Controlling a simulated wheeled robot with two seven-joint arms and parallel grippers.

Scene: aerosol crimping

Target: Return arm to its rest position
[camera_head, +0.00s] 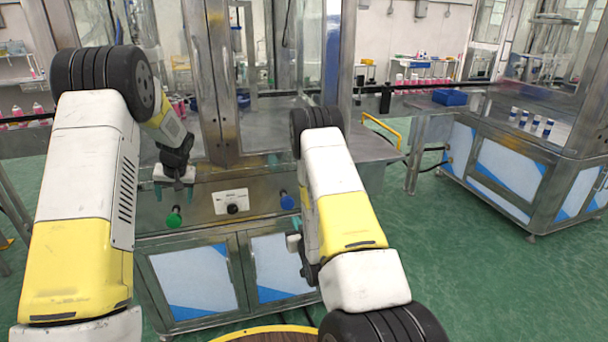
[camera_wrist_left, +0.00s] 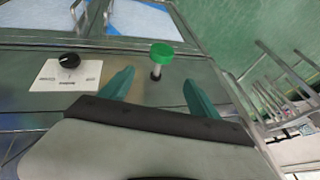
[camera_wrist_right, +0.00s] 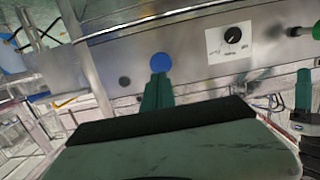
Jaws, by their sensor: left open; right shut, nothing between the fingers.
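My left gripper (camera_head: 174,188) is open and empty in front of the machine's panel, just above the green button (camera_head: 174,218) in the head view. In the left wrist view the two teal fingers (camera_wrist_left: 158,86) stand apart, with the green button (camera_wrist_left: 161,54) in line with the gap between them. My right gripper is mostly hidden behind its own arm in the head view. In the right wrist view its teal fingers (camera_wrist_right: 157,92) are together with nothing held, just below the blue button (camera_wrist_right: 160,63) in the picture. I cannot tell whether they touch it.
A black knob on a white plate (camera_head: 231,203) sits between the green button and the blue button (camera_head: 287,201). Metal cabinet doors (camera_head: 195,280) are below. Another machine (camera_head: 520,165) stands at right, with green floor (camera_head: 450,260) free before it.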

